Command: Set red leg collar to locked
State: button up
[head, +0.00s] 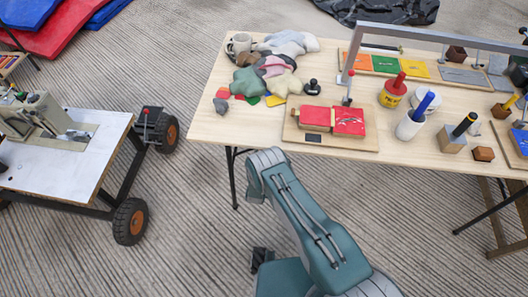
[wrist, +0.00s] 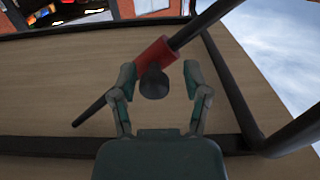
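The red leg collar (wrist: 157,51) sits around a dark slanted table leg (wrist: 205,22) in the wrist view. A dark rounded knob (wrist: 154,83) sticks out from the collar toward the camera. My gripper (wrist: 160,70) is open, with one finger left and one right of the knob and collar. A gap shows on each side, and nothing is held. I cannot tell whether the collar is locked. In the head view the collar and gripper are hidden; my arm reaches to the front edge of the wooden table (head: 225,132).
Another dark bar (wrist: 232,88) runs right of the collar, and the tabletop's underside (wrist: 60,85) fills much of the wrist view. On top are a board with red blocks (head: 348,121), a yellow pot (head: 393,96) and a white cup (head: 408,127). A wheeled cart (head: 95,150) stands left.

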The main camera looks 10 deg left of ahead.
jog(key=shift+a, duration=0.1)
jog(key=shift+s, duration=0.25)
jog(key=s, duration=1.1)
jog(key=shift+s+a, duration=0.2)
jog(key=shift+s, duration=0.05)
jog(key=shift+f, duration=0.1)
